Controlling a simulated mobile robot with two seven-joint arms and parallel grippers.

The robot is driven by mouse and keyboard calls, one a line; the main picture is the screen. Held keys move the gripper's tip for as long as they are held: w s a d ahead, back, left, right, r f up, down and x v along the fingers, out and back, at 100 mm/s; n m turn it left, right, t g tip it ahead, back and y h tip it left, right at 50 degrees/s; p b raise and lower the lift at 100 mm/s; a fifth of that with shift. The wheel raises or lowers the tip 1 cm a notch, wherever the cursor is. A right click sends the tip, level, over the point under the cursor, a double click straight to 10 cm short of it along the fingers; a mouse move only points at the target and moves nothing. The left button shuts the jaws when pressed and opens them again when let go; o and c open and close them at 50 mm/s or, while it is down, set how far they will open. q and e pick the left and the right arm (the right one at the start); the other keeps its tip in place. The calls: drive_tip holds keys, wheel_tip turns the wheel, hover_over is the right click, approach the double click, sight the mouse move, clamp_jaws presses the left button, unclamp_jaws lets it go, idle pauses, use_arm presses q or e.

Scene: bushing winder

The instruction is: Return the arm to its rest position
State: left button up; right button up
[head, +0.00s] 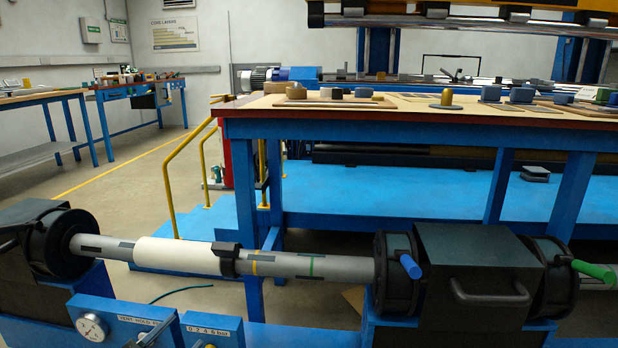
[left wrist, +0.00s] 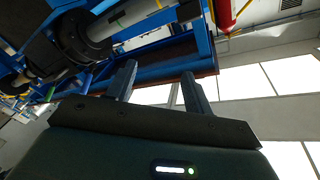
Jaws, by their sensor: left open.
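My left gripper (left wrist: 158,70) shows in the left wrist view, its two dark fingers apart with nothing between them. It is clear of every surface that I can make out. I cannot make out either gripper in the head view. The bushing winder's grey mandrel (head: 340,269) lies across the front of the head view, between a dark chuck (head: 62,243) at left and a dark clamp housing (head: 478,262) at right. A white sleeve (head: 180,255) is around the mandrel, with a black collar (head: 226,260) at its right end. My right gripper is not in view.
A wood-topped table (head: 400,131) with several small parts stands behind the winder. Yellow handrails (head: 168,190) rise beside blue steps. Blue (head: 411,266) and green (head: 595,271) handles stick out at right. A pressure gauge (head: 92,326) is at front left. Floor at left is clear.

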use_arm(q)
drive_tip(key=s+d+r+n+t+h, duration=0.1)
drive_tip(key=s+d+r+n+h, duration=0.4)
drive_tip(key=s+d, duration=1.15)
drive_tip(key=s+a+r+n+g+y+p, duration=0.1)
drive_tip(key=a+r+g+y+p, duration=0.2)
drive_tip(key=p, duration=1.5)
drive_tip(key=s+a+r+n+g+y+p, duration=0.1)
drive_tip(key=a+r+n+g+y+p, duration=0.1)
drive_tip(key=r+p, duration=0.8)
drive_tip(key=a+g+y+p, duration=0.1)
drive_tip(key=g+y+p, duration=0.1)
drive_tip(key=p, duration=0.7)
drive_tip(key=shift+r+g+y, duration=0.15)
drive_tip(key=shift+g+y, duration=0.15)
drive_tip(key=shift+y, duration=0.1)
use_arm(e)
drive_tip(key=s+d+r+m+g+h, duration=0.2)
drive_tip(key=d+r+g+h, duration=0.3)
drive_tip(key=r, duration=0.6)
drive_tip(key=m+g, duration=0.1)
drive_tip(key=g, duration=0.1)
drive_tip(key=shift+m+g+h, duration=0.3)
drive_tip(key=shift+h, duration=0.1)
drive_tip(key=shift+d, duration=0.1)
